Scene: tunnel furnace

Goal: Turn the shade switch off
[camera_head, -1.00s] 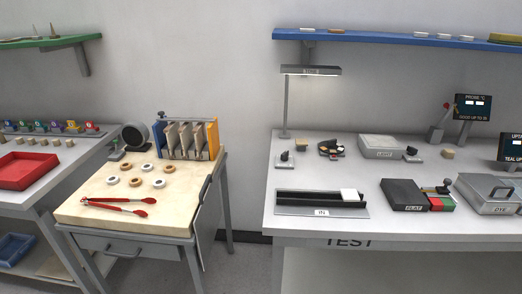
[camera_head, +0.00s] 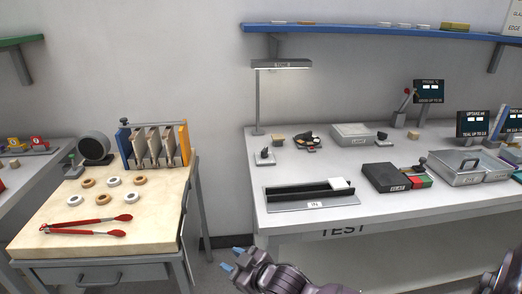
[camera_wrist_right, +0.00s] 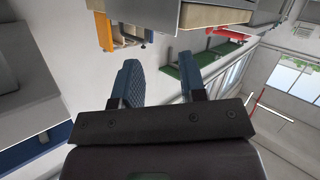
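A small dark lever switch (camera_head: 265,155) on a little base stands on the test bench, below a desk lamp (camera_head: 281,64) with a labelled head. The lamp is lit underneath. Another small switch (camera_head: 382,138) stands beside the grey light box (camera_head: 352,134). No label naming a shade switch is readable, and the lever positions are too small to tell. My right gripper (camera_head: 233,258) is at the bottom of the head view, in front of and below the bench, away from the switches. Its blue fingers are apart and empty in the right wrist view (camera_wrist_right: 162,85). My left gripper is out of view.
The test bench (camera_head: 400,212) carries a black slotted tray (camera_head: 310,192), a dark box (camera_head: 383,178) and a grey lidded box (camera_head: 468,166). At left, a table (camera_head: 60,215) holds rings, red tongs (camera_head: 85,225) and a rack (camera_head: 155,145). A gap separates the tables.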

